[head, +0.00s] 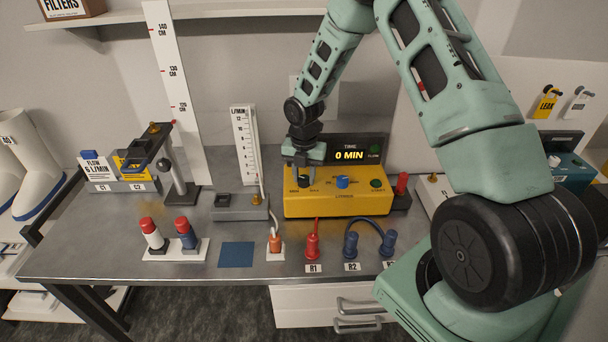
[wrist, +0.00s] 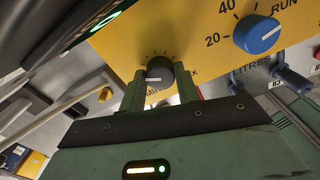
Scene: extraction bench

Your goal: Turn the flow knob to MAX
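The yellow pump box (head: 335,206) stands on the bench with its display reading 0 MIN behind it. Its dark flow knob (head: 304,181) is at the left of the panel, and its MIN and MAX labels are partly visible. In the wrist view the flow knob (wrist: 159,73) sits between my two fingers, its white mark toward the left, away from the partly hidden label ending in X. My gripper (head: 303,172) reaches down from above; in the wrist view my gripper (wrist: 160,82) has a finger against each side of the knob.
A blue litres dial (head: 342,182) is just right of the flow knob, with a green START button (head: 377,184) beyond. A flow gauge (head: 244,143) stands left of the box. Red (head: 312,243) and blue (head: 351,245) plugs stand in front.

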